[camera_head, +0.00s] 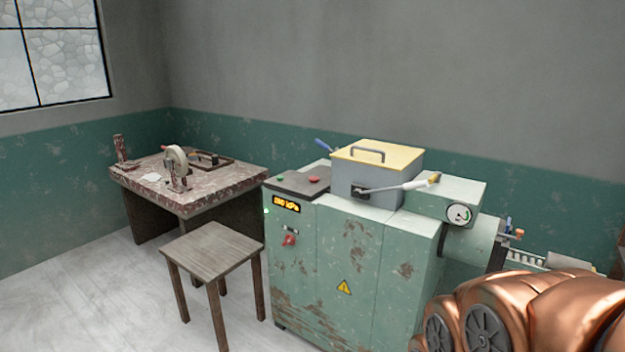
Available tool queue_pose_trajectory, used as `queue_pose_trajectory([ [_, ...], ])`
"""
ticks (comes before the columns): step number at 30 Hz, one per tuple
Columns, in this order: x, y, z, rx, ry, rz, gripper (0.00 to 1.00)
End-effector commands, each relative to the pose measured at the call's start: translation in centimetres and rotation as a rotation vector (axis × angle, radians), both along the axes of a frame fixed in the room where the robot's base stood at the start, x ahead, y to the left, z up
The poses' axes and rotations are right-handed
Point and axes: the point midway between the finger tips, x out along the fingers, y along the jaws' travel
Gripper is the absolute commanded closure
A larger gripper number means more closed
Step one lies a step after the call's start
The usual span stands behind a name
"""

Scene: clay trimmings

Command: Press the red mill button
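The pale green, rust-worn mill (345,265) stands in the middle of the view. A small red button (314,179) sits on the dark panel (296,186) at the left end of its top. A small green button (280,178) is beside it. A red knob (289,240) is lower on the mill's front, below a lit display (286,204). Nothing covers the red button. My copper-coloured arm fills the lower right corner, apart from the button. My gripper is outside the view.
A grey hopper box with a yellow lid (378,154) and a lever (400,187) rise right of the panel. A wooden stool (212,247) stands close to the mill's left side. A worn table (150,182) with tools is behind it. Floor (90,300) at left is clear.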

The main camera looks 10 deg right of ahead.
Motion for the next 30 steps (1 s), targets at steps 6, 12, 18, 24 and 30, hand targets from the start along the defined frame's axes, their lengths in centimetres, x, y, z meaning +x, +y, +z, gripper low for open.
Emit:
queue_pose_trajectory([
  [6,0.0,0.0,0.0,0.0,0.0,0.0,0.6],
  [12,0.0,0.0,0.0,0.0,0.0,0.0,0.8],
  [18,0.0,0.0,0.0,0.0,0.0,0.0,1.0],
  [24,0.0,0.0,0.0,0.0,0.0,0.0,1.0],
  [30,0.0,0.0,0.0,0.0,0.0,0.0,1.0],
])
